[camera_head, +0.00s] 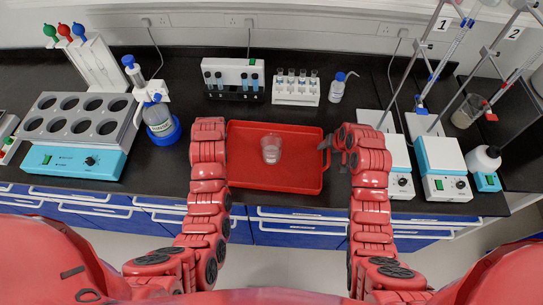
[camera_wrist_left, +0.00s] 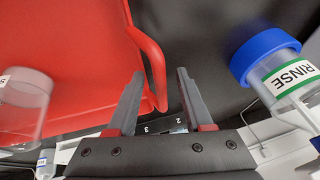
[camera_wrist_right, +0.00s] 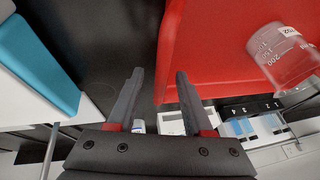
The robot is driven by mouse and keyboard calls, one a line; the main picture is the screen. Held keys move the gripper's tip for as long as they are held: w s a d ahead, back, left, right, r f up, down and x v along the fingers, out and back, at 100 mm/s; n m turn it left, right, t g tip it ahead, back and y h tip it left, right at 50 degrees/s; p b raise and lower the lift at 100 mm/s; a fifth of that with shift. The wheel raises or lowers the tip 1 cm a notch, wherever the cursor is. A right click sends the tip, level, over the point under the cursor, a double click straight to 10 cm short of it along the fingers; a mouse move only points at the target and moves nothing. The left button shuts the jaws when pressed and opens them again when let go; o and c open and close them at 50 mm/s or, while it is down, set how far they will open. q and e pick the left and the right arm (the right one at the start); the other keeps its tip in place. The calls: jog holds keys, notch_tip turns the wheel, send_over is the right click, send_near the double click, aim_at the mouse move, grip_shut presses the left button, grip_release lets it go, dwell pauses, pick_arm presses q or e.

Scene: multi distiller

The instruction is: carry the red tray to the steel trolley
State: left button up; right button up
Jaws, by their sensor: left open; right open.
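The red tray (camera_head: 275,181) lies flat on the black bench, with a clear beaker (camera_head: 271,149) standing on it. My left gripper (camera_wrist_left: 160,70) is open at the tray's left side; in the left wrist view the tray's red handle (camera_wrist_left: 157,72) shows between its fingers. Its fingers are hidden by my arm in the head view. My right gripper (camera_head: 325,146) is open at the tray's right edge. In the right wrist view (camera_wrist_right: 160,71) one finger overlaps the tray's edge, and dark bench shows between the fingers. Whether either gripper touches the tray, I cannot tell. No steel trolley is in view.
A rinse bottle in a blue ring (camera_head: 161,127) and a block with round wells (camera_head: 80,122) stand left of the tray. A tube rack (camera_head: 296,90) and a small bottle (camera_head: 337,90) stand behind it. White-and-blue stirrer units (camera_head: 440,160) with stands are close on the right.

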pick_arm(q)
grip_shut()
pick_arm(e)
grip_shut()
dwell(1.2)
